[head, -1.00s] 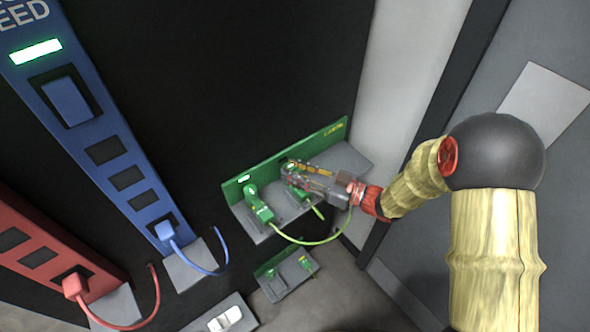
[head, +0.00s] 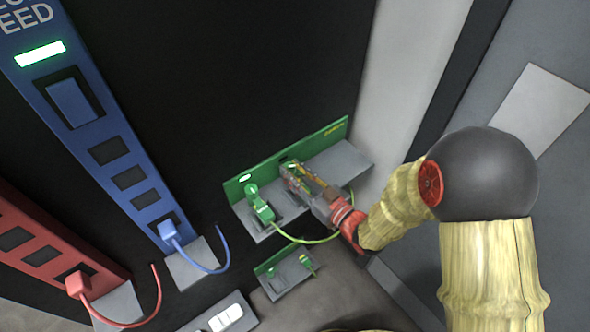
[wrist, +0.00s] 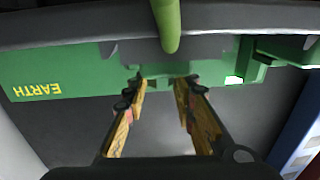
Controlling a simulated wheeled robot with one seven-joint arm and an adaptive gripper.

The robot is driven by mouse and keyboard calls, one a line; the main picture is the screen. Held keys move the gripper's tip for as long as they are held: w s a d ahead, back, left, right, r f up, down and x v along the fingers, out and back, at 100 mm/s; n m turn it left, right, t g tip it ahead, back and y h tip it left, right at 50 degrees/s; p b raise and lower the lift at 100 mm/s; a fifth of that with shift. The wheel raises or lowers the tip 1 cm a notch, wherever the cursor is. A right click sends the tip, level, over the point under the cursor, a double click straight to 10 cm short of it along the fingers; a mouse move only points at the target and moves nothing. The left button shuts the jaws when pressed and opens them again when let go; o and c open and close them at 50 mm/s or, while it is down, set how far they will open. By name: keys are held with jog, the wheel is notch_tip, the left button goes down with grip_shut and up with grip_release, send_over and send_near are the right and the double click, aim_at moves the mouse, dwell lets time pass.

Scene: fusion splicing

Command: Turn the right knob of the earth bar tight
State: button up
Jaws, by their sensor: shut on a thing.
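The earth bar's green back plate (head: 318,140) runs along the dark wall above a grey ledge in the head view; its EARTH label (wrist: 37,90) is upside down in the wrist view. The left green knob (head: 259,204) stands beside a lit green lamp. My gripper (head: 293,172) is at the right knob and hides most of it in the head view. In the wrist view my gripper's fingers (wrist: 163,88) are closed in around the green right knob (wrist: 160,76).
A green-yellow cable (head: 310,240) loops below the ledge; a green cable end (wrist: 166,24) hangs close to the wrist camera. A small green-backed block (head: 287,272) sits lower. The blue panel (head: 95,120) and red panel (head: 45,245) are left, with cables. A pale wall stands right.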

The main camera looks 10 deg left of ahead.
jog(key=m+t+h, duration=0.1)
jog(key=m+t+h+b, duration=0.1)
jog(key=m+t+h, duration=0.1)
jog(key=s+a+m+t+h+b, duration=0.1)
jog(key=h, duration=0.1)
jog(key=shift+t, duration=0.3)
jog(key=shift+a+m+t+h+b, duration=0.1)
jog(key=shift+m+t+h+b, duration=0.75)
jog(key=shift+m+h, duration=0.95)
jog(key=shift+w+t+h, duration=0.1)
jog(key=shift+t+h, duration=0.15)
jog(key=shift+h, duration=0.45)
jog(key=o, duration=1.2)
jog(key=shift+c, duration=0.2)
jog(key=shift+y, duration=0.5)
